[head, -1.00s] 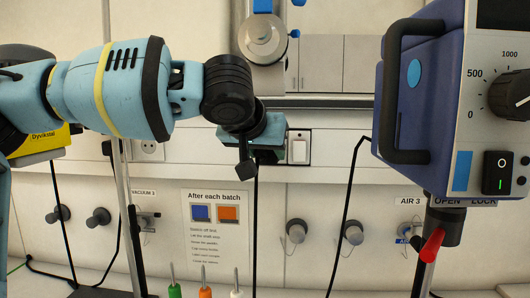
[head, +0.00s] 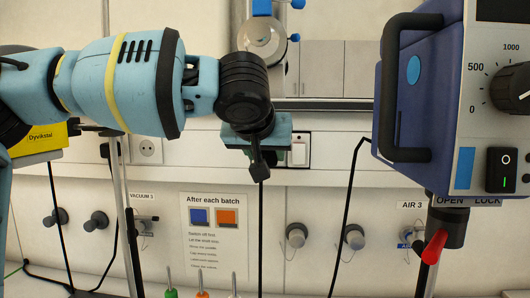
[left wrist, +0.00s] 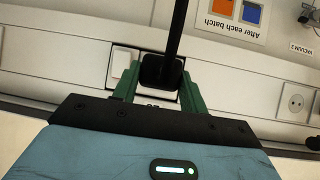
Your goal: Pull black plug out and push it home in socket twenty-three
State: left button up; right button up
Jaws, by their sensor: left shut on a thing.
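My left gripper (head: 262,148) is in front of the back wall's socket strip, next to a white rocker switch (head: 299,150). Its green fingers are shut on the black plug (left wrist: 160,70), one on each side. The plug also shows below the gripper in the head view (head: 259,170), with its black cord (head: 261,215) hanging down. The gripper and plug hide the outlet behind them, so I cannot tell whether the plug is seated. No socket number is legible.
A blue instrument (head: 420,100) with a dial stands close on the right. A metal stand rod (head: 127,220) and a yellow device (head: 38,140) are at left. Wall valves (head: 296,235) and a notice (head: 214,235) are below the strip.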

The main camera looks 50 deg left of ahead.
pick_arm(q)
jog(key=shift+w+a+n+b, duration=0.2)
jog(key=shift+w+a, duration=0.4)
jog(key=shift+w, duration=0.2)
jog(key=shift+w+a+n+b, duration=0.1)
jog(key=shift+w+a+b, duration=0.05)
jog(key=shift+w+a, duration=0.55)
dwell(2.6)
jog(key=shift+d, duration=0.1)
jog(key=o, duration=1.4)
jog(key=shift+o, duration=0.2)
jog(key=v, duration=0.7)
jog(key=shift+s+d+r, duration=0.15)
jog(key=shift+d+r, duration=0.1)
jog(key=shift+d, duration=0.1)
jog(key=shift+f, duration=0.1)
